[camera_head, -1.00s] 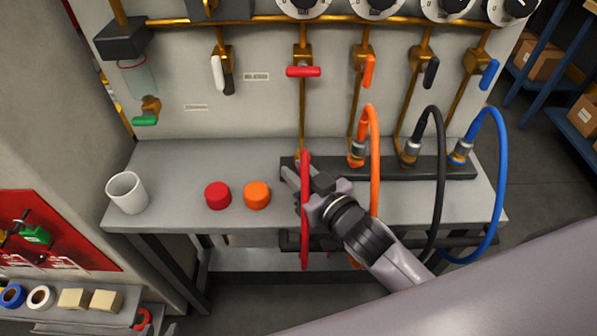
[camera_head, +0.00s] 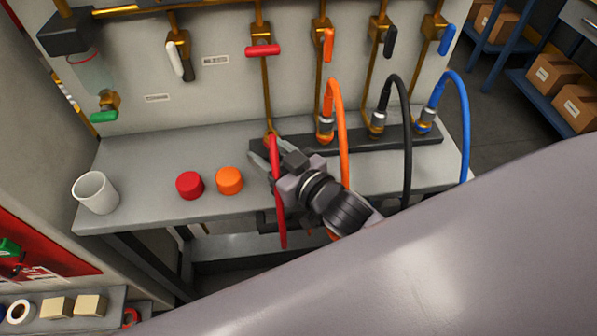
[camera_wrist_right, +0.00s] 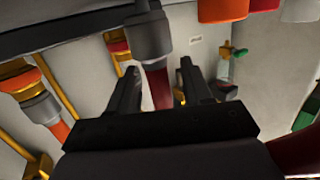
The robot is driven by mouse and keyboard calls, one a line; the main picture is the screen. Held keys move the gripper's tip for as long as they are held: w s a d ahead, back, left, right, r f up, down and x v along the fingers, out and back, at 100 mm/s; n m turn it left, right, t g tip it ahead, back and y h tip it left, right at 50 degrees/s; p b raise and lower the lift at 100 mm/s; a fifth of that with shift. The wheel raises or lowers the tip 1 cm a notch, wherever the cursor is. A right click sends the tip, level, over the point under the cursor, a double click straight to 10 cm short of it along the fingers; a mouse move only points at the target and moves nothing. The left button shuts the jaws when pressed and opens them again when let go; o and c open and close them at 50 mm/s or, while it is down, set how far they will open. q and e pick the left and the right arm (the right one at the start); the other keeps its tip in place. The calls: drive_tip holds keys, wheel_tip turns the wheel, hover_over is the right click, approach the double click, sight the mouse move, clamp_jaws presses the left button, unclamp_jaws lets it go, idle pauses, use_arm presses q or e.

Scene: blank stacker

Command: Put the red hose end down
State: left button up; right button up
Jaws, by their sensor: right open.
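The red hose (camera_head: 278,200) hangs in a loop over the bench's front edge, beside the dark block below the pipes. My right gripper (camera_head: 266,156) is at its upper end, and its fingers are apart. In the right wrist view the dark red hose (camera_wrist_right: 157,85) with its grey coupling (camera_wrist_right: 149,38) shows between and beyond the open fingers (camera_wrist_right: 160,72). The coupling points to the top of that picture. Whether the hose end touches the bench or block I cannot tell. My left gripper is not in view.
A red cap (camera_head: 189,186), an orange cap (camera_head: 229,181) and a white cup (camera_head: 95,192) stand on the grey bench (camera_head: 145,165). Orange (camera_head: 342,140), black (camera_head: 404,130) and blue (camera_head: 462,110) hoses are close on the right. The bench between cup and red cap is clear.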

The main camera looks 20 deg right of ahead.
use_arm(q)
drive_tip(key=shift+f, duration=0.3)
use_arm(e)
drive_tip(key=v, duration=1.1)
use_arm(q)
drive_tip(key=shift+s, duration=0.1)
use_arm(e)
drive_tip(key=shift+s, duration=0.1)
